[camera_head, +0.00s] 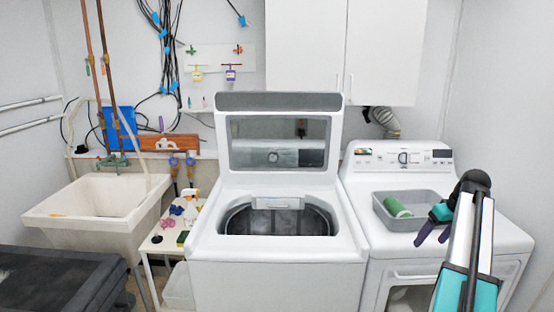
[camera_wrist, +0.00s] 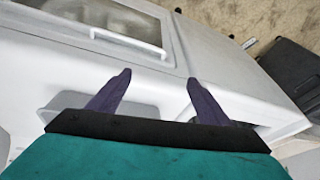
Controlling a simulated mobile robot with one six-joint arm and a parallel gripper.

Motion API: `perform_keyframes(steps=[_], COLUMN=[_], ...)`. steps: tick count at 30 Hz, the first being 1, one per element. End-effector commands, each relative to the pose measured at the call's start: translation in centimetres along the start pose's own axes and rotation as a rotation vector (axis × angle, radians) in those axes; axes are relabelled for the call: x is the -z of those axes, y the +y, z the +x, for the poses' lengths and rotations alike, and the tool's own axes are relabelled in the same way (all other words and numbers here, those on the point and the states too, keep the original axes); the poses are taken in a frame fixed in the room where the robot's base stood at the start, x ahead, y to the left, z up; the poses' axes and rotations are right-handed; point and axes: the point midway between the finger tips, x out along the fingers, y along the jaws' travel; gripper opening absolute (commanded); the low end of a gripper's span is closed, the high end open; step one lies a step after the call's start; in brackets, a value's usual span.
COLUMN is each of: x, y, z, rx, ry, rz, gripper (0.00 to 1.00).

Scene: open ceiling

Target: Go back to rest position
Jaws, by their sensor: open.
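My gripper (camera_head: 433,237) has two purple fingers and a teal body. It hangs over the front right of the white dryer top, beside a grey tray (camera_head: 378,210). In the wrist view my gripper (camera_wrist: 158,76) has its fingers spread wide with nothing between them. My arm comes in from the lower right of the head view, partly covering the dryer's right side. The tray holds a green cylinder (camera_head: 396,206) lying on its side. Part of the tray is hidden behind my gripper.
The dryer (camera_head: 510,237) stands right of an open-lidded washer (camera_head: 275,270). A small shelf (camera_head: 150,245) with bottles and small items is left of the washer, then a sink (camera_head: 95,208). Dark bins (camera_head: 50,280) fill the lower left. Wall cabinets (camera_head: 345,50) hang above.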

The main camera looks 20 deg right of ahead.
Motion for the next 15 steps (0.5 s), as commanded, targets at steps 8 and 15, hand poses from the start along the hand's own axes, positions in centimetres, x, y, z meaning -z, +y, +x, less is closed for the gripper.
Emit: perform_keyframes(steps=[8,15], x=[0.9,-0.4], y=[-8.5,-15.8], z=[10.8,18.9], rx=[0.117,0.194], ry=[-0.102,-0.195], rz=[-0.093,-0.166], gripper=[0.72,0.72])
